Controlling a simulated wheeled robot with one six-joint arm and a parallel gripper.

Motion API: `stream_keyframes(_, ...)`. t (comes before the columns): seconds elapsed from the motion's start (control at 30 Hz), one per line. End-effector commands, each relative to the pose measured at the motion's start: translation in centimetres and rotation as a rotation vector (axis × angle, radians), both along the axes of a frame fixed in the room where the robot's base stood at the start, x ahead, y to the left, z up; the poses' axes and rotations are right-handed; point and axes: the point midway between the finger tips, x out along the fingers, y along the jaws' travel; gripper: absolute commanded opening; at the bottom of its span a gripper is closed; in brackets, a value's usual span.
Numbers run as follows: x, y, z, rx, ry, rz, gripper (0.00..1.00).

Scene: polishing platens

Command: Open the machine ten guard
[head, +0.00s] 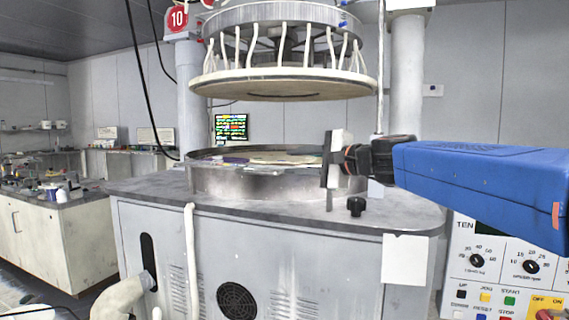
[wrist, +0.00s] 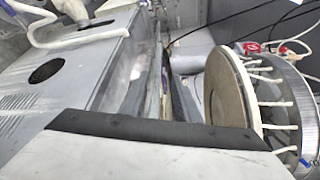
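The machine with the red 10 sign (head: 177,18) stands in the middle of the head view. A round metal guard wall (head: 262,183) rings its lower platen (head: 285,157) on the grey top. My gripper (head: 333,160), on the blue arm, is at the right side of this ring, in front of it and overlapping its right end. I cannot tell whether it touches the wall. In the wrist view, a dark-edged part of my gripper (wrist: 150,130) crosses the bottom, and the metal wall (wrist: 125,78) lies beyond it. The gap between the fingers is not clear.
The upper platen (head: 285,83) with white hoses hangs above, with open space below it. A black knob (head: 356,206) stands on the machine top below my gripper. A control panel (head: 505,262) is at right. A cluttered bench (head: 50,225) is at left.

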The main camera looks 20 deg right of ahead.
Motion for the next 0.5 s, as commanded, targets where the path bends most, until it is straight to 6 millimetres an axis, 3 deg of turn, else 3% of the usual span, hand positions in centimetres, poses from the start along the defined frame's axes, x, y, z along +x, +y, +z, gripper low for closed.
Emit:
stream_keyframes(0.2,-1.09,-0.63,0.14,-0.001,-0.001,0.0,0.29)
stream_keyframes(0.5,-1.18,-0.69,0.13,-0.001,0.0,0.0,0.29)
